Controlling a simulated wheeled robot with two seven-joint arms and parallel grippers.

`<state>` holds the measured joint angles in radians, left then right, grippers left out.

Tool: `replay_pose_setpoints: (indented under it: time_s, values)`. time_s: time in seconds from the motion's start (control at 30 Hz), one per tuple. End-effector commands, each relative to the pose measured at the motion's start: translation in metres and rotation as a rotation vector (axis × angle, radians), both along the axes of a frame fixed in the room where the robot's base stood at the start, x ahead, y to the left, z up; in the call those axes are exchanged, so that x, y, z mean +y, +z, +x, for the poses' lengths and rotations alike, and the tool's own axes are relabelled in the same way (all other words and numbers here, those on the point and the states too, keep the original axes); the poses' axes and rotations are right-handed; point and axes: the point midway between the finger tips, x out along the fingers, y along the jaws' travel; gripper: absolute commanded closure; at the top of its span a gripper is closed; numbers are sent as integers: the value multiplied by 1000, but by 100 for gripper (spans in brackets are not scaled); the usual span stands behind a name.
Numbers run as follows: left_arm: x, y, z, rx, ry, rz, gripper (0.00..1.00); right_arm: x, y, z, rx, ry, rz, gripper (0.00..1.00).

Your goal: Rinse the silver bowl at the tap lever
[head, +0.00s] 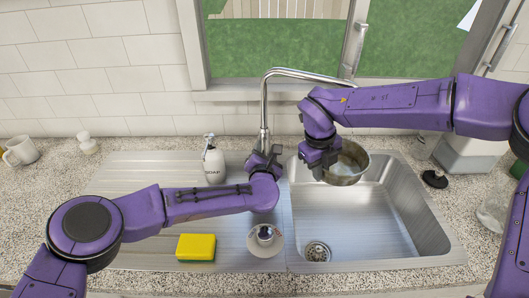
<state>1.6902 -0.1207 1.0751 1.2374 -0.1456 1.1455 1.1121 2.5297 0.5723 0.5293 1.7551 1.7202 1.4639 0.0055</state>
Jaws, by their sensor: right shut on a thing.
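The silver bowl (349,164) is held over the back left part of the sink basin. My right gripper (322,165) is shut on its left rim, and the bowl looks slightly tilted. A curved silver tap (264,112) stands behind the sink, its spout reaching right, above and behind the bowl. My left gripper (264,154) is at the foot of the tap with its fingers apart. I cannot make out the tap lever; the gripper covers that area. No running water can be made out.
A white soap bottle (214,165), a yellow sponge (196,246) and a pale round dish (257,247) with a shiny metal piece are on the drainboard. The sink basin (365,225) is empty. A mug (20,151) stands far left.

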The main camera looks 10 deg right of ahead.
Motion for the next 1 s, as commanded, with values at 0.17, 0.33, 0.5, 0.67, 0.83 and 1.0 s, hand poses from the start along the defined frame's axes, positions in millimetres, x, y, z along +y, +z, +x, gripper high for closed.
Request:
replay_pose_setpoints:
  time_s: [0.17, 0.33, 0.5, 0.67, 0.83, 1.0]
  values:
    - [1, 2, -7, -2, -2, 1, 56, 0, 0, 0, -1, 0, 0, 100]
    - [10, 6, -37, 0, -4, 1, 56, 0, 0, 0, -1, 0, 0, 100]
    - [22, 12, -77, -1, -3, 2, 56, 0, 0, 0, -1, 0, 0, 100]
    - [30, 15, -104, -1, -2, 2, 56, 0, 0, 0, -1, 0, 0, 100]
    - [33, 16, -114, 0, 0, 1, 56, 0, 0, 0, -1, 0, 0, 100]
    - [34, 16, -114, -1, 1, 0, 56, 0, 0, 0, -1, 0, 0, 100]
